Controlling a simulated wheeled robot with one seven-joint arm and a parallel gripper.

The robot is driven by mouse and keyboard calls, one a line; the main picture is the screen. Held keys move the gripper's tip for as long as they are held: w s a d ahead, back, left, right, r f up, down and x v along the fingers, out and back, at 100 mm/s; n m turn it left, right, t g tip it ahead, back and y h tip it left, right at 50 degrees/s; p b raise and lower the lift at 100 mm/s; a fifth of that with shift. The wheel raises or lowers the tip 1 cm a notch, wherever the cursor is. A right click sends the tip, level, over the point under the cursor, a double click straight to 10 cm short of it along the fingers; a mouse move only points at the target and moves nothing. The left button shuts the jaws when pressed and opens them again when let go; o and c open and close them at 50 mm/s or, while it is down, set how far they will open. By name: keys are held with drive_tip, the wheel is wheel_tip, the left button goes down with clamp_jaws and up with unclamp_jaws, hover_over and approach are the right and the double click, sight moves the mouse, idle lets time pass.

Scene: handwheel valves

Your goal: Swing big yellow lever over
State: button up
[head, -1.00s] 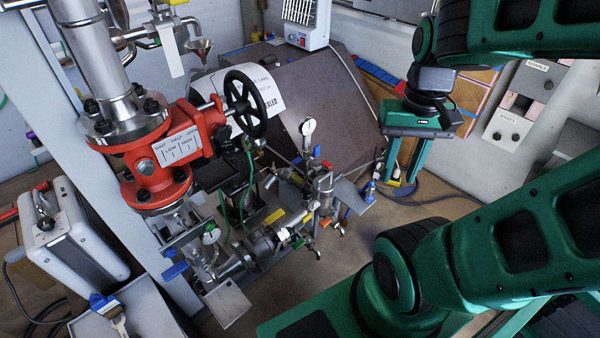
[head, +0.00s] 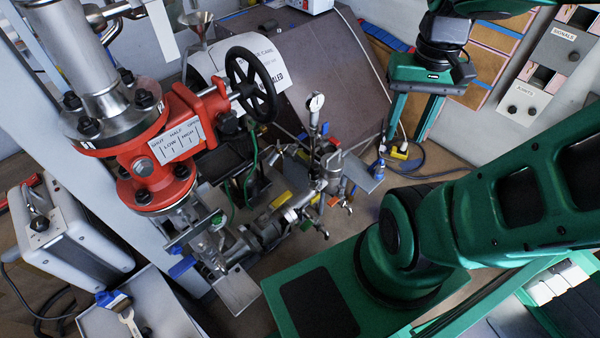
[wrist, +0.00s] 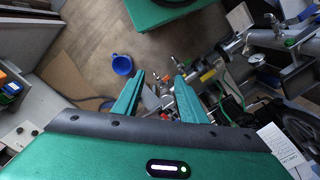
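A small yellow handle (head: 280,200) shows on the low pipework in the head view, left of the pressure gauge. A yellow piece (wrist: 207,76) also shows among the fittings in the wrist view. I cannot tell for sure which is the big yellow lever, or its exact angle. My gripper (head: 412,138) hangs to the right of the pipework, pointing down, its green fingers apart. In the wrist view my gripper (wrist: 158,100) is open, with small fittings visible beyond and between the fingers. Nothing is held, and the gripper looks apart from the yellow parts.
A red valve body (head: 155,165) with a black handwheel (head: 251,85) stands at left. A pressure gauge (head: 316,102) rises from the pipework. A silver case (head: 65,235) is at lower left. A blue round object (wrist: 122,65) lies on the floor.

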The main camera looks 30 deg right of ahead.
drive_tip(key=w+f+m+g+y, duration=0.3)
drive_tip(key=w+f, duration=1.2)
drive_tip(key=w, duration=0.4)
drive_tip(key=m+y, duration=0.5)
drive_tip(key=y, duration=0.2)
approach(285, 195)
drive_tip(key=shift+x, duration=4.15)
drive_tip(key=shift+s, duration=0.1)
drive_tip(key=c, duration=0.8)
